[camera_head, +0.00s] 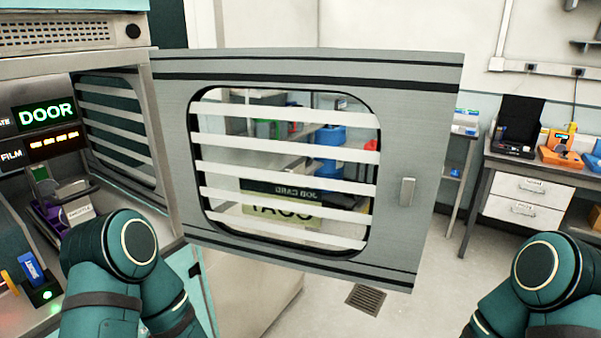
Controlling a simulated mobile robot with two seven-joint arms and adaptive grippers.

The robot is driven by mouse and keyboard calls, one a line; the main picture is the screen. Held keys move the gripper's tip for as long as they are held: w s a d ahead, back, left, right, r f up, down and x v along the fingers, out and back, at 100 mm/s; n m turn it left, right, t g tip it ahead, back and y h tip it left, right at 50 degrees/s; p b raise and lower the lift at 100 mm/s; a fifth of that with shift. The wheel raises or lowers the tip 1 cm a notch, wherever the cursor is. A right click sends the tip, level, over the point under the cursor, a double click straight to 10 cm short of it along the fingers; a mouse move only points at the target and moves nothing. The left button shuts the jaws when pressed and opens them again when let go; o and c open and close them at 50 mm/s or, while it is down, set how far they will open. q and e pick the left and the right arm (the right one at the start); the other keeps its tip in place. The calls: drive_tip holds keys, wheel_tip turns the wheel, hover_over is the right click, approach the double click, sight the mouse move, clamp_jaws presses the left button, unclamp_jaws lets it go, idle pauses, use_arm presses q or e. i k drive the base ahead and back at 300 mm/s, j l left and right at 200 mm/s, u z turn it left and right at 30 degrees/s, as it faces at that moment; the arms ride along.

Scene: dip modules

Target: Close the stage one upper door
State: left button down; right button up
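The upper door (420,165) is a grey panel with a barred window and a small handle (407,191) near its right edge. It stands wide open, swung out to the right from the machine cabinet (160,150), with its hinge side at the cabinet's right front edge. My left arm shows at the lower left, in front of the cabinet opening. My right arm shows at the lower right, apart from the door. Both grippers are out of view.
Inside the cabinet are a lit DOOR sign (46,114), a FILM display (53,145) and a blue module (32,268). A workbench (495,160) with drawers and orange devices stands at the right. Floor with a drain grate (366,299) is clear below the door.

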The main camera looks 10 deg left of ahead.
sight(411, 96)
drive_tip(key=i+l+u, duration=0.55)
drive_tip(key=l+u, duration=0.15)
drive_tip(key=i+l+u, duration=0.2)
drive_tip(key=l+u, duration=0.3)
drive_tip(key=i+l+u, duration=0.1)
drive_tip(key=l+u, duration=0.2)
drive_tip(key=u, duration=0.15)
drive_tip(key=l+u, duration=0.95)
drive_tip(key=k+l+u, duration=0.1)
drive_tip(key=l+u, duration=0.4)
drive_tip(key=k+z, duration=0.45)
drive_tip(key=k, duration=0.15)
drive_tip(key=k+l+z, duration=0.1)
drive_tip(key=k+z, duration=0.3)
drive_tip(key=k, duration=0.25)
drive_tip(key=i, duration=0.5)
